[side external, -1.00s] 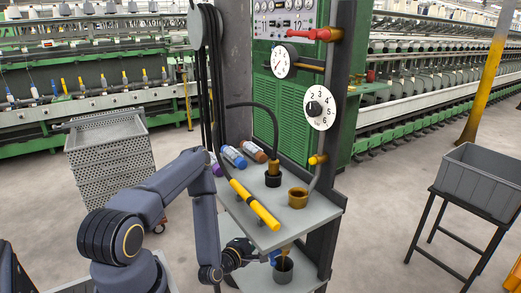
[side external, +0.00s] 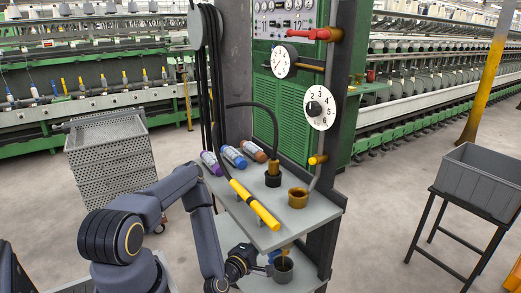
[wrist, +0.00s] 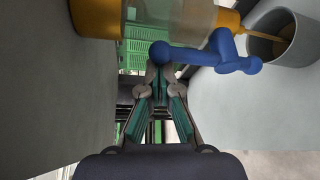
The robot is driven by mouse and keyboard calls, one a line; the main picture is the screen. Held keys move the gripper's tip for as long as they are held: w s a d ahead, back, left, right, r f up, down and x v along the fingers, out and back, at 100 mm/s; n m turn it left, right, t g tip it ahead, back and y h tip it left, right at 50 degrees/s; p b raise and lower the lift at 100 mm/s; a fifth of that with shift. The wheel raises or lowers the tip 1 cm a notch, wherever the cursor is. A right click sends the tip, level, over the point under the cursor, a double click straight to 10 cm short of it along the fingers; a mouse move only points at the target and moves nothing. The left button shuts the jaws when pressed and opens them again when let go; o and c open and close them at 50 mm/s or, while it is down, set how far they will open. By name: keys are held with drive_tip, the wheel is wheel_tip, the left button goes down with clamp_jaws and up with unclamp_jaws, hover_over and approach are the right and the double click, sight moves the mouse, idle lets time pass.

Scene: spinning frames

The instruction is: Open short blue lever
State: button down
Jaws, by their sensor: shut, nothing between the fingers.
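The short blue lever (wrist: 207,52) shows in the wrist view, with a rounded knob at its left end and a bend at its right. It sits on a valve with a clear body (wrist: 170,18) and brass-coloured ends. In the side external view only a small bit of blue (side external: 274,256) shows under the upper shelf. My gripper (wrist: 160,75) is shut and empty, its tips close to the lever's knob; whether they touch, I cannot tell. In the side external view my gripper (side external: 266,267) is below the upper shelf, left of the grey cup (side external: 284,271).
The grey upper shelf (side external: 236,213) is above my gripper and carries a yellow-handled bar (side external: 254,205), several bottles and a brass cup (side external: 298,198). A dark post (side external: 333,120) stands to the right. A lower shelf (side external: 302,284) lies beneath the grey cup.

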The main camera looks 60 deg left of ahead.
drive_tip(key=shift+d, duration=0.1)
idle(0.3)
drive_tip(key=a+f+n+g+h, duration=0.2)
drive_tip(key=a+f+n+h, duration=0.3)
drive_tip(key=f+n+h, duration=0.5)
drive_tip(key=s+r+n+y, duration=0.2)
drive_tip(key=s, duration=0.8)
drive_tip(key=s+a+r+g, duration=0.1)
drive_tip(key=s+a+g, duration=0.2)
drive_tip(key=a, duration=0.8)
drive_tip(key=s+a+r+n+g+y, duration=0.1)
drive_tip(key=s+a+g, duration=0.1)
drive_tip(key=a+g, duration=0.4)
drive_tip(key=shift+s+a+r+y, duration=0.15)
drive_tip(key=shift+s+a+y, duration=0.2)
drive_tip(key=shift+a, duration=2.2)
